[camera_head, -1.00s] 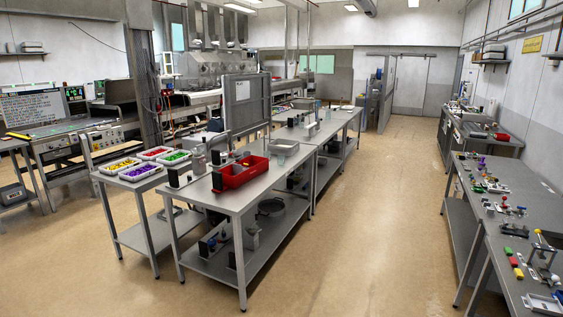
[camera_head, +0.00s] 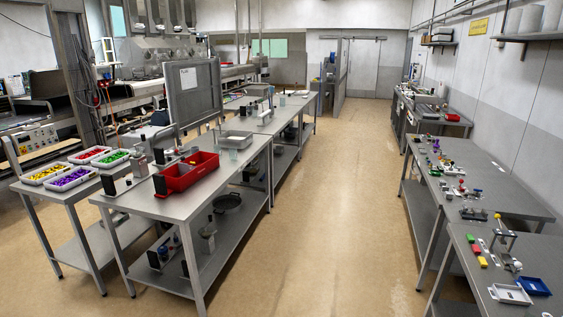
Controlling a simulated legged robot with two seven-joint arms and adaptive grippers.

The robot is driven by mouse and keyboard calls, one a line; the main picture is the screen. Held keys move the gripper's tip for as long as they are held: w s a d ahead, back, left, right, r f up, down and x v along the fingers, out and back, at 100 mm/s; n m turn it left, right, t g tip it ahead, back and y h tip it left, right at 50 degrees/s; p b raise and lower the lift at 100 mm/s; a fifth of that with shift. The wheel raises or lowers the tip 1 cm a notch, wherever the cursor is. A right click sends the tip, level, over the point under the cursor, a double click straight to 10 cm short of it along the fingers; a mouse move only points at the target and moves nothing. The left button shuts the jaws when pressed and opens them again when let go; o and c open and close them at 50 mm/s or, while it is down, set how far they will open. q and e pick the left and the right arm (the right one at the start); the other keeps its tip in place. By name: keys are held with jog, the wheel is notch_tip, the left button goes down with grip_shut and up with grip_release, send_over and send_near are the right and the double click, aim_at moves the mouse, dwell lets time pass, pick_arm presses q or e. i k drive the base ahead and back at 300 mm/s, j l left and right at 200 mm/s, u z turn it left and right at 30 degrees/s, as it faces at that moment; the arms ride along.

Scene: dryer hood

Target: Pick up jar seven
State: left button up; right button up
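I cannot make out a jar marked seven in the head view. A small upright container stands on the lower shelf of the near steel table (camera_head: 209,235), but no label on it is readable. Neither of my grippers shows in the view.
The near steel table (camera_head: 150,208) bears a red bin (camera_head: 190,184). Trays of coloured pieces (camera_head: 70,179) sit on a table at the left. Workbenches (camera_head: 478,187) with small parts line the right. A wide stretch of bare floor (camera_head: 340,200) runs between them.

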aim_at(233, 155)
jog(key=i, duration=4.35)
jog(key=j+u, duration=0.05)
